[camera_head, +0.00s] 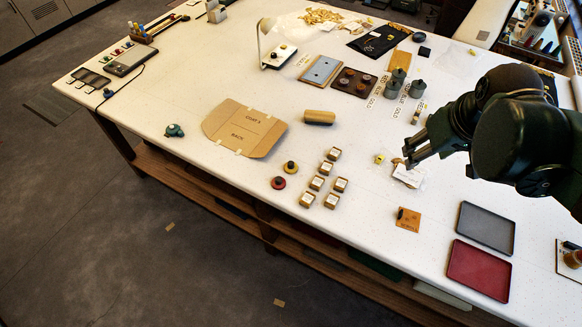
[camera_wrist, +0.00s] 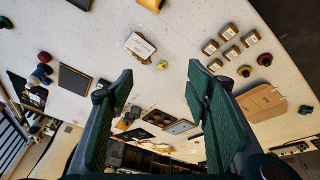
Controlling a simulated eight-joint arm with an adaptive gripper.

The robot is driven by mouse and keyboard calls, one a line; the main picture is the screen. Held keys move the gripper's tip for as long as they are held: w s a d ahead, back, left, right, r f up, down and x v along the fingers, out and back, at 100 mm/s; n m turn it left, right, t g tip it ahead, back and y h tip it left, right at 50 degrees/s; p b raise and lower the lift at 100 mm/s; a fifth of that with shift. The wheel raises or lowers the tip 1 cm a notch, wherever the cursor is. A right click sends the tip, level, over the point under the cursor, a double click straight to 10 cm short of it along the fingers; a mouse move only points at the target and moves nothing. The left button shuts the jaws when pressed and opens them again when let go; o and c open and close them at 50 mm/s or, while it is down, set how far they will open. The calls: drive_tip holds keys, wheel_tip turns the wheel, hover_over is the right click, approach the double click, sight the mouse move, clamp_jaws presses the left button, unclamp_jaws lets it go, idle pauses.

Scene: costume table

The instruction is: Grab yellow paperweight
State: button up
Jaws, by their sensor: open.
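A round yellow paperweight (camera_head: 290,167) with a dark knob stands on the white table, just behind a similar red one (camera_head: 278,183). In the wrist view the yellow paperweight (camera_wrist: 245,71) is right of my fingers, beside the red one (camera_wrist: 264,59). My gripper (camera_head: 409,152) is well to its right in the head view, above the table near a small clear bag with a white label. In the wrist view my gripper (camera_wrist: 159,72) has its fingers wide apart with nothing between them.
Several small labelled boxes (camera_head: 317,183) stand between the paperweights and my gripper. A small yellow piece (camera_head: 379,158) lies near my fingers. A cardboard pattern (camera_head: 245,129) and a tan roll (camera_head: 319,117) lie behind. A grey tray (camera_head: 486,227) and red tray (camera_head: 479,270) lie front right.

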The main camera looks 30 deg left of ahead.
drive_tip(key=w+a+f+n+g, duration=0.1)
drive_tip(key=w+a+f+n, duration=0.25)
drive_tip(key=a, duration=0.65)
drive_tip(key=n+g+h, duration=0.1)
drive_tip(key=n+g, duration=0.2)
drive_tip(key=n, duration=0.5)
hover_over(291, 163)
drive_tip(key=d, duration=0.1)
drive_tip(key=shift+m, duration=0.25)
drive_tip(key=f, duration=1.7)
drive_tip(key=shift+w+f+b, duration=0.2)
drive_tip(key=shift+b, duration=0.15)
drive_tip(key=shift+s+a+f, duration=0.2)
drive_tip(key=shift+a+f, duration=0.2)
drive_tip(key=shift+f, duration=1.25)
drive_tip(key=shift+f, duration=0.15)
